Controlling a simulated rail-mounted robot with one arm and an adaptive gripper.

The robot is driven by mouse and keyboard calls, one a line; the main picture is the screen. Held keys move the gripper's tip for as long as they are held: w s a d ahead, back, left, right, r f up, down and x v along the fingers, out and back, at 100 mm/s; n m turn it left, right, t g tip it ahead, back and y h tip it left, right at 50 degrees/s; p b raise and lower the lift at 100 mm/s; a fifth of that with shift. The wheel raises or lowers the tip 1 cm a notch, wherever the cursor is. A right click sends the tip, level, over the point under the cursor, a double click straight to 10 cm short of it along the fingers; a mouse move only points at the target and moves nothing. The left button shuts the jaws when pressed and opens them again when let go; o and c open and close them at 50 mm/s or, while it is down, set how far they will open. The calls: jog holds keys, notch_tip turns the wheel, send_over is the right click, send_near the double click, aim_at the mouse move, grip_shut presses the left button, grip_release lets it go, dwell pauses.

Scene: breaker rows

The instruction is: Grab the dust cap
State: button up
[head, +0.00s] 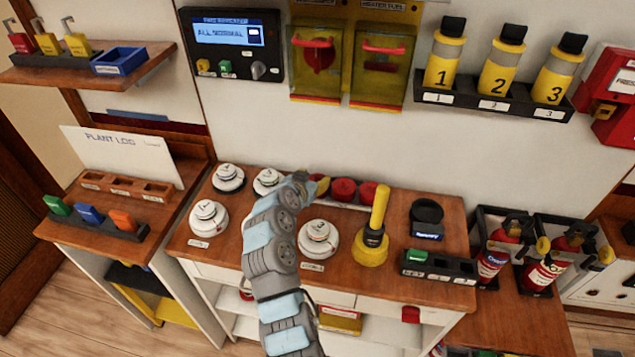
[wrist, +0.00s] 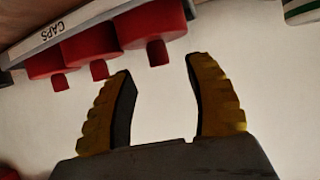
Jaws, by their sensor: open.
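Red dust caps (head: 343,188) stand in a row at the back of the middle bench in the head view, the leftmost partly hidden by my gripper. In the wrist view three red caps with short stems show on a strip labelled CAPS (wrist: 55,32): a left one (wrist: 46,64), a middle one (wrist: 90,46) and a near right one (wrist: 152,24). My gripper (wrist: 160,68) is open and empty. The right cap's stem sits just beyond the gap between its fingertips; I cannot tell whether they touch. In the head view my gripper is mostly hidden by my arm.
White round detectors (head: 318,240) stand around my arm. A yellow-handled tool (head: 372,235) and a black round holder (head: 427,215) stand to the right. A green block sits in a black tray (head: 440,267). The wall rises close behind the caps.

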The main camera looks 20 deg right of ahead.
aim_at(317, 176)
jog(key=shift+w+d+f, duration=0.4)
jog(key=shift+f, duration=0.05)
jog(key=shift+p+x, duration=0.35)
jog(key=shift+x, duration=0.65)
grip_shut()
